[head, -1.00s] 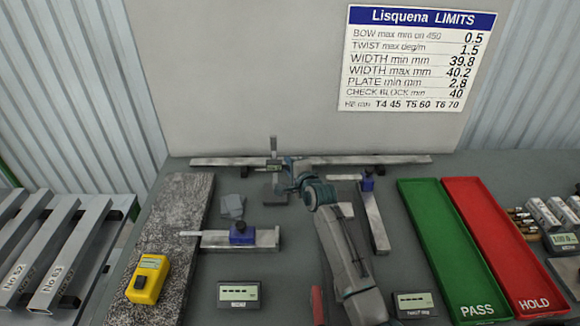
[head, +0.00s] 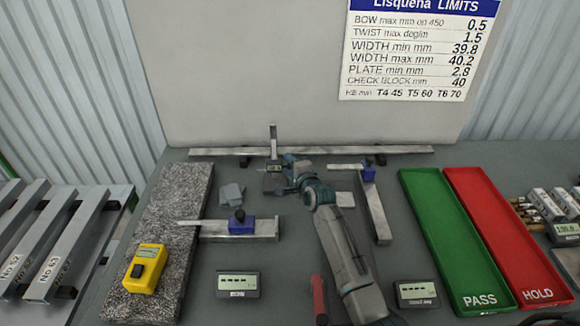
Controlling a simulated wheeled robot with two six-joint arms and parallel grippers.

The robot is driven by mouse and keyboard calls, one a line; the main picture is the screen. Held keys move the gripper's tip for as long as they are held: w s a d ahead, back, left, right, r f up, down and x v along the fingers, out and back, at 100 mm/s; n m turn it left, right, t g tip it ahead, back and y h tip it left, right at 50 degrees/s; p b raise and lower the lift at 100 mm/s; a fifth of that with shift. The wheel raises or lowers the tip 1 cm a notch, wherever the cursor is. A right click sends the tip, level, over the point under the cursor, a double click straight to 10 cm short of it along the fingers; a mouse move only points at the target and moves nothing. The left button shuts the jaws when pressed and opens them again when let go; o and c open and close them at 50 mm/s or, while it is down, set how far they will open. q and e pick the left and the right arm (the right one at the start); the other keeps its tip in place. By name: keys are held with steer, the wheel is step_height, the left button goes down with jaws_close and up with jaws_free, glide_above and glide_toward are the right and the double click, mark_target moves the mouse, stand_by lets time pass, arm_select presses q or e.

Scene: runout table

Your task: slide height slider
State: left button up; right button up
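The height gauge stands near the back of the table, with a thin upright column (head: 273,140). Its height slider (head: 271,168), a dark block with a small display, sits low on the column, close to the base. My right gripper (head: 284,166) reaches in from the front right and is at the slider's right side. Its fingers are small and partly hidden, but they appear closed on the slider. The base of the gauge is partly covered by the slider and gripper. My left gripper is out of view.
A long straight bar (head: 380,150) lies behind the gauge. Blue-block gauges (head: 240,226) (head: 370,172) flank my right arm. A granite plate (head: 180,210) with a yellow device (head: 146,268) is left; green (head: 445,230) and red (head: 500,230) trays are right.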

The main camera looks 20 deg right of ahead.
steer(key=shift+s, duration=0.6)
steer(key=b+v, duration=0.2)
steer(key=v, duration=0.7)
steer(key=shift+s+r, duration=0.2)
steer(key=shift+s, duration=0.1)
steer(key=shift+d, duration=0.1)
